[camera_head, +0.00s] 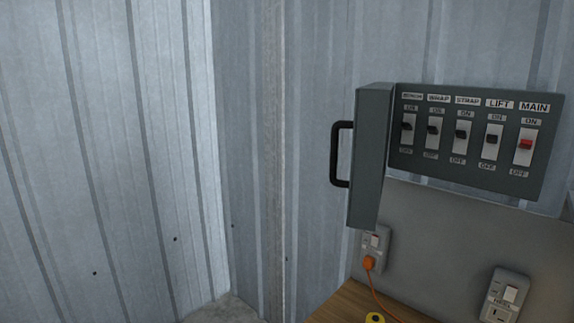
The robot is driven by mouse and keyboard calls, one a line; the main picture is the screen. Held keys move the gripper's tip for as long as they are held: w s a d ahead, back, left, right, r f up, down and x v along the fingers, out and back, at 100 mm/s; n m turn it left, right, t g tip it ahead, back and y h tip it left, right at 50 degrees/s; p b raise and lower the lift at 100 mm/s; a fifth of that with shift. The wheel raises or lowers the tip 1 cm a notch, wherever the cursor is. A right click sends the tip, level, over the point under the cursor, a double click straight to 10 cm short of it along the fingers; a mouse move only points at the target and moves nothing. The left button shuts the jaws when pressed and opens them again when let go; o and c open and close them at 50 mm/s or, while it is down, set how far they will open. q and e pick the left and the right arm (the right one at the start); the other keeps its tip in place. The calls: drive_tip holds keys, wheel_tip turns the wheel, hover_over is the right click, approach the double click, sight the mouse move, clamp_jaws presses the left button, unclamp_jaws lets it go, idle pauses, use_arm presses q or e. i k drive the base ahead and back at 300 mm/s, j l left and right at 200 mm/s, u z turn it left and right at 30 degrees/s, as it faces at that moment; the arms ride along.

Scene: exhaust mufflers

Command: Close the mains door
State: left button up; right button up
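The mains door (370,158) is a dark grey panel in the head view. It stands open, swung out from the left side of the switch panel (545,163) and seen nearly edge-on. A black bar handle (336,155) is fixed to the door and shows on its left. The switch panel is uncovered, with several labelled switches in a row. The rightmost, labelled MAIN, has a red lever (525,144); the others have dark levers. Neither of my grippers is in view, and nothing touches the door or handle.
Corrugated metal walls (110,150) meet in a corner left of the door, with open space in front. Below are a wooden surface (345,302), a socket (376,240) with an orange plug and cable, another socket (505,294), and a small yellow item (375,318).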

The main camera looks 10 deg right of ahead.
sight(371, 126)
drive_tip(key=i+j, duration=0.9)
drive_tip(key=i+z, duration=0.1)
drive_tip(key=z, duration=0.3)
drive_tip(key=j+z, duration=0.1)
drive_tip(key=z, duration=0.3)
drive_tip(key=i+j+z, duration=0.1)
drive_tip(key=z, duration=0.7)
drive_tip(key=i+j, duration=0.05)
drive_tip(key=j, duration=0.05)
